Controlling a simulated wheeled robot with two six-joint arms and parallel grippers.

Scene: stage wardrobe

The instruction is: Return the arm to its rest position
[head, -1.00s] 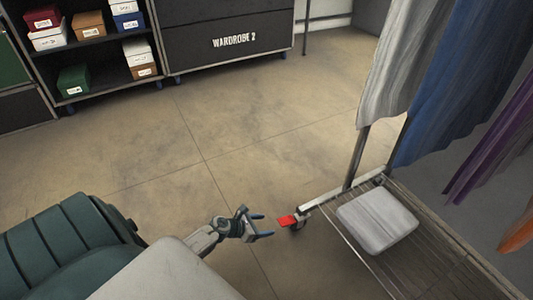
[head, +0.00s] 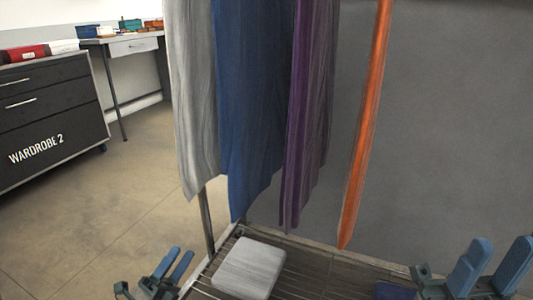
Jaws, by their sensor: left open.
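My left gripper (head: 179,257) is at the bottom of the head view, left of the rack's lower shelf. Its two blue fingers are apart with nothing between them. My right gripper (head: 502,255) is at the bottom right corner. Its two blue fingers are spread and nothing shows between them. Most of both arms is outside the picture, so their full pose is hidden.
A garment rack carries grey (head: 196,100), blue (head: 250,110), purple (head: 305,130) and orange (head: 365,130) cloths. A pale block (head: 248,268) lies on its wire shelf (head: 300,262). The wardrobe (head: 45,125) and a desk (head: 130,45) stand behind left. Floor at left is clear.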

